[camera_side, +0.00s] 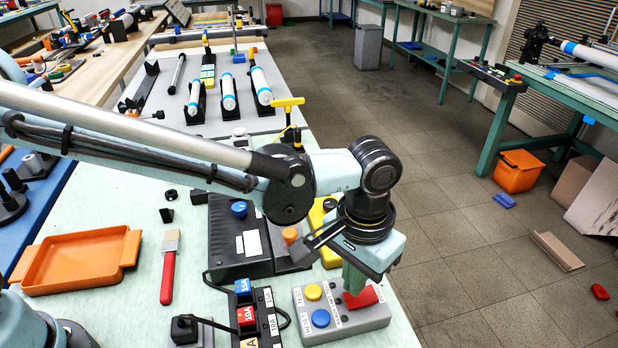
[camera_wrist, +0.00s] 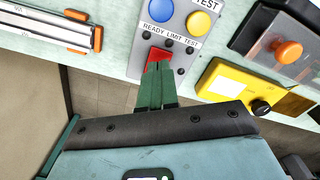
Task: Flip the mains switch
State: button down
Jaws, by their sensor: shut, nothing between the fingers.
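The mains switch (camera_side: 361,297) is a red rocker on a grey control box (camera_side: 345,322) with a yellow button (camera_side: 313,292) and a blue button (camera_side: 320,318). My gripper (camera_side: 354,284) points down at the red rocker, its green fingers together and empty. In the wrist view the red rocker (camera_wrist: 157,58) shows just beyond the fingertips (camera_wrist: 156,78), which overlap its near part. The fingers look touching or very close to it; I cannot tell which. Part of the rocker is hidden behind the fingers.
A yellow box with a black knob (camera_wrist: 233,84) and a dark unit with an orange button (camera_wrist: 288,51) stand beside the control box. A block with coloured 10A and 15A pieces (camera_side: 255,313) is to its left. An orange tray (camera_side: 75,262) and a red-handled brush (camera_side: 168,268) lie farther left.

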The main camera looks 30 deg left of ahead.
aim_at(351, 298)
jog(key=shift+r, duration=2.25)
jog(key=s+a+r+n+t, duration=0.1)
jog(key=s+a+t, duration=0.1)
jog(key=a, duration=1.3)
jog(key=s+a+r+n+t, duration=0.1)
jog(key=a+t, duration=0.4)
jog(key=a, duration=1.1)
jog(key=shift+s+r+n, duration=0.3)
jog(key=shift+s+n, duration=0.2)
jog(key=shift+s, duration=0.6)
jog(key=shift+a, duration=0.1)
